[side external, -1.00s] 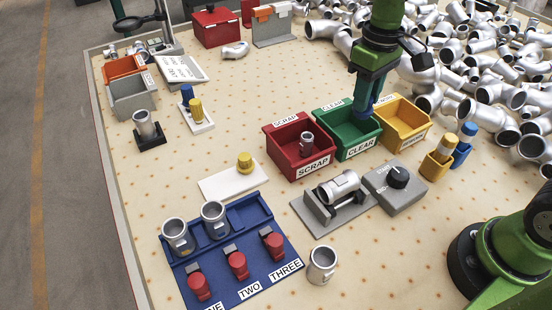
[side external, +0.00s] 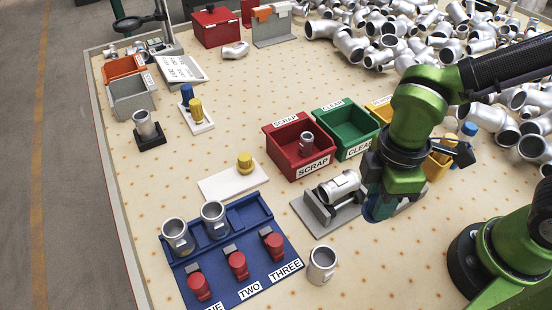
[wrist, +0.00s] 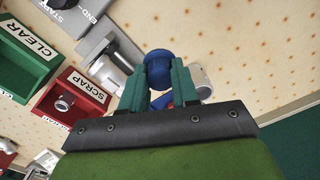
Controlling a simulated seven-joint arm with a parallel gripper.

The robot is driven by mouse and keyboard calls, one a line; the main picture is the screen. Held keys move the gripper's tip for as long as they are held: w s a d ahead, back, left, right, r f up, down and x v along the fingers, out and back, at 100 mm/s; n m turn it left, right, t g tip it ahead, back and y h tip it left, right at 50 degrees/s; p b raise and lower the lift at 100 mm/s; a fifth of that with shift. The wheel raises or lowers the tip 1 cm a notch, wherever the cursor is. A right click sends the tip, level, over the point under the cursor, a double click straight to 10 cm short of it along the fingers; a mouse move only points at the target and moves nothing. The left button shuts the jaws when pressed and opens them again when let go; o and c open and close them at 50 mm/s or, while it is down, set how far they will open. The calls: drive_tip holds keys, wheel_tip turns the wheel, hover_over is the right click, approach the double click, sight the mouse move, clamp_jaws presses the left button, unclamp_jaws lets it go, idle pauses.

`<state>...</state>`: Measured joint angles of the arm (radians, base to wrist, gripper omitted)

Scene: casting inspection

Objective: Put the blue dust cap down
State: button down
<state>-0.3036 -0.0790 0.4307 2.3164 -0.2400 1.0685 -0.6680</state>
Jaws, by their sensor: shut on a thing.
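The blue dust cap (wrist: 158,66) is between the fingertips of my gripper (wrist: 158,88) in the wrist view, with a finger on each side of it. My gripper is shut on it. In the side view my gripper (side external: 379,212) points down over the near right part of the table, just right of the grey cradle with a metal casting (side external: 340,187). The cap cannot be told apart from the fingers there. The height above the table is hard to judge.
Red SCRAP bin (side external: 285,160) holds a casting; green CLEAR bin (side external: 349,130) looks empty. A white plate (side external: 222,184) carries a yellow cap (side external: 245,161). A loose casting (side external: 321,265) stands beside the blue fixture (side external: 245,225). The front table right of it is clear.

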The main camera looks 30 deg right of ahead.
drive_tip(key=f+n, duration=0.1)
drive_tip(key=s+f, duration=0.1)
drive_tip(key=f, duration=0.1)
drive_tip(key=s+f+n, duration=0.1)
drive_tip(key=f, duration=0.1)
drive_tip(key=shift+s+f+n, duration=0.15)
drive_tip(key=shift+f+n, duration=0.1)
drive_tip(key=shift+n, duration=0.05)
drive_tip(key=shift+f, duration=2.2)
drive_tip(key=shift+f, duration=0.1)
drive_tip(key=c, duration=0.8)
unclamp_jaws()
drive_tip(key=shift+c, duration=0.2)
